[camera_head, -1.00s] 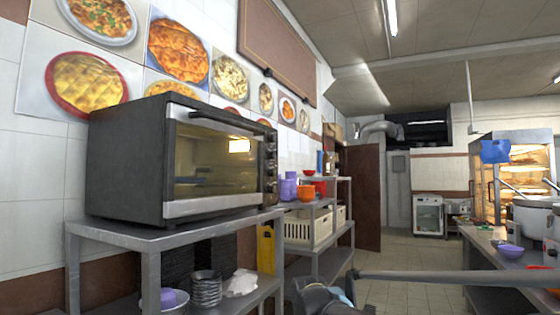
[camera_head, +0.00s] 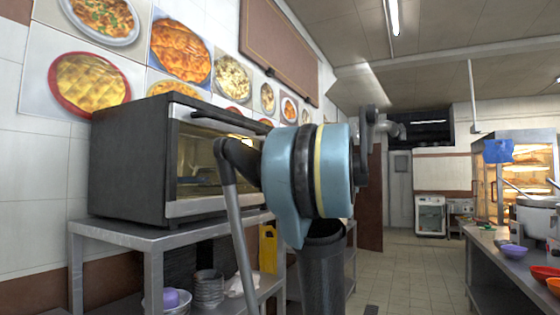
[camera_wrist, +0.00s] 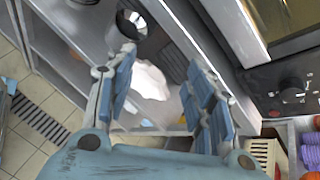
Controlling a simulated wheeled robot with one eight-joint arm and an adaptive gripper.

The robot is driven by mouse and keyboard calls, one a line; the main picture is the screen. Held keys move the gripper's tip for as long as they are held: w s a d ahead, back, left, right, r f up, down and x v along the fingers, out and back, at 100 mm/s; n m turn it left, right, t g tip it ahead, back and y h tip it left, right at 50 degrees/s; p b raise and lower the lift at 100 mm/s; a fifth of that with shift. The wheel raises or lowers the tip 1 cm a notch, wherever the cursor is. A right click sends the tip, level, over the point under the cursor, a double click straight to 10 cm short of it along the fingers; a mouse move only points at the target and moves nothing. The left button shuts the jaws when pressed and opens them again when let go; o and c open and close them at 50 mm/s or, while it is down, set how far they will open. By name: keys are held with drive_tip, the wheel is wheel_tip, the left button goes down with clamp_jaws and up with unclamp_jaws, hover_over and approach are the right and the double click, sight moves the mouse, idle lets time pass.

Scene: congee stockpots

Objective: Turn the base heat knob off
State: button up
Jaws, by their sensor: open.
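The black and silver oven (camera_head: 130,160) stands on a metal shelf at the left in the head view. My arm covers the right side of its front, where the knob column is, so no knob shows there. In the wrist view the oven's dark control panel (camera_wrist: 285,75) is at the right, with a dark round knob (camera_wrist: 294,86) on it. I cannot tell whether this is the base heat knob or read its setting. My gripper (camera_wrist: 160,65) is open and empty, its blue-padded fingers apart. In the picture they are left of the panel, not touching the knob.
Below the oven, the metal shelf (camera_head: 150,243) holds stacked dark bowls (camera_head: 208,288) and a white cloth (camera_wrist: 150,80). A yellow item (camera_head: 268,248) stands beside it. A cream crate (camera_wrist: 262,150) and purple items (camera_wrist: 310,150) are near the panel.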

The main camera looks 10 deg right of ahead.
drive_tip(key=w+d+r+m+t+y, duration=0.25)
drive_tip(key=w+d+r+m, duration=0.2)
drive_tip(key=d+r, duration=0.5)
drive_tip(key=w+d+r+m+t+y, duration=0.25)
drive_tip(key=w+d+r, duration=0.3)
drive_tip(key=r, duration=0.65)
drive_tip(key=f+x, duration=0.1)
drive_tip(key=x, duration=1.5)
drive_tip(key=shift+w+a+m+h, duration=0.2)
drive_tip(key=shift+a+m+h, duration=0.15)
drive_tip(key=shift+m+h, duration=0.05)
drive_tip(key=c, duration=1.1)
